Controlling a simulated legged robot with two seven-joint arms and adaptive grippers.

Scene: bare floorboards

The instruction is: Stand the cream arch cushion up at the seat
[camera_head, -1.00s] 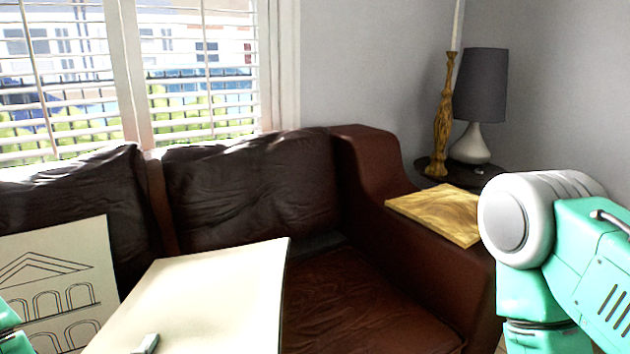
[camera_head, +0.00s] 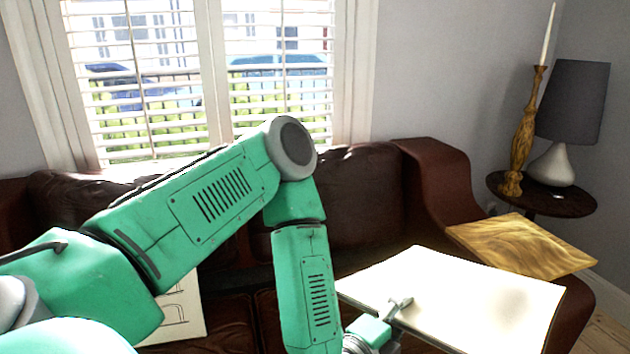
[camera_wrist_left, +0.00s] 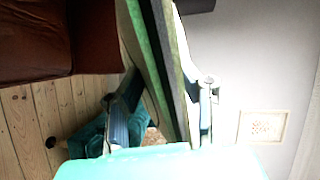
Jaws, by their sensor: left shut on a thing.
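My left gripper (camera_head: 398,306) is shut on a flat cream cushion (camera_head: 480,300) and holds it nearly level before the sofa's right part. Its upper face is plain cream and its underside is hidden. In the left wrist view the held cushion (camera_wrist_left: 162,60) shows edge-on between the two fingers. Another cream cushion (camera_head: 183,312), with arches drawn on it, leans upright on the sofa at the left, mostly hidden behind my left arm. The brown leather sofa (camera_head: 440,190) spans the view, its seat partly covered by my arm and the held cushion. My right gripper is out of view.
A yellow-brown flat square (camera_head: 525,245) lies on the sofa's right armrest, close behind the held cushion. A round dark side table (camera_head: 570,205) carries a grey-shaded lamp (camera_head: 572,100) and a wooden candlestick (camera_head: 522,135). A blinded window (camera_head: 270,90) is behind the sofa.

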